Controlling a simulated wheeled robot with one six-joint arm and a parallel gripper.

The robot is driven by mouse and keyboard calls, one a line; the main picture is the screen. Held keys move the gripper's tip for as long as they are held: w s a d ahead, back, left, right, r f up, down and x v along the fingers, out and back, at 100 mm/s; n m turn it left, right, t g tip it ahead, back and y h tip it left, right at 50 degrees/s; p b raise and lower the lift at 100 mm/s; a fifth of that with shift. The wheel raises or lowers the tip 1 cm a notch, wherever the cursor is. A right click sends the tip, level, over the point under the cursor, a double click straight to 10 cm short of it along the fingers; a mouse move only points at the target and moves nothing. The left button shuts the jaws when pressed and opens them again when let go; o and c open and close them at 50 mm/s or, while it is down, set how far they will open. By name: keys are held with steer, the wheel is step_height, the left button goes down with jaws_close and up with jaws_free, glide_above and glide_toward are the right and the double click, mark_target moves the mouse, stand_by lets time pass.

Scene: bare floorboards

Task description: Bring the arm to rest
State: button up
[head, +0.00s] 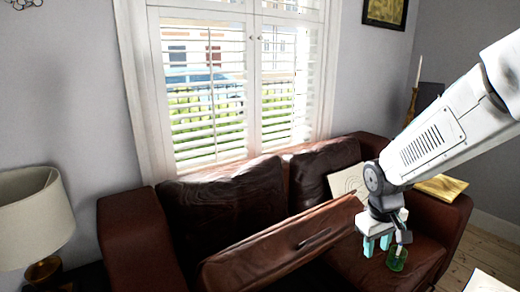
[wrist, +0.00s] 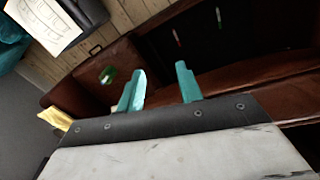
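My gripper (head: 377,244) hangs over the right part of the brown leather sofa (head: 125,235) in the head view, at the end of my white arm. Its two teal fingers also show in the wrist view (wrist: 161,72), spread apart with nothing between them. A small green glass-like object (head: 397,259) is on the sofa seat just right of the fingers in the head view. It also shows in the wrist view (wrist: 108,75), left of the fingers and apart from them.
A long brown panel (head: 285,245) slants across the sofa front. A yellow item (head: 442,187) lies on the right armrest, near a candle (head: 418,72). A lamp (head: 35,215) stands left. The wrist view shows two thin items, red (wrist: 176,38) and green (wrist: 219,17), in a dark area.

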steer(key=s+r+m, duration=0.2)
steer(key=s+r, duration=0.7)
steer(key=s, duration=0.2)
steer(key=shift+s+a+r, duration=0.3)
steer(key=shift+r, duration=0.1)
steer(key=shift+o, duration=0.8)
steer(key=s+a+r+m+y, duration=0.1)
steer(key=s+r, duration=0.2)
steer(key=s, duration=1)
steer(key=shift+a+r, duration=0.25)
steer(key=shift+a, duration=0.05)
steer(key=shift+s, duration=0.15)
steer(key=shift+c, duration=0.8)
steer(key=shift+a, duration=0.1)
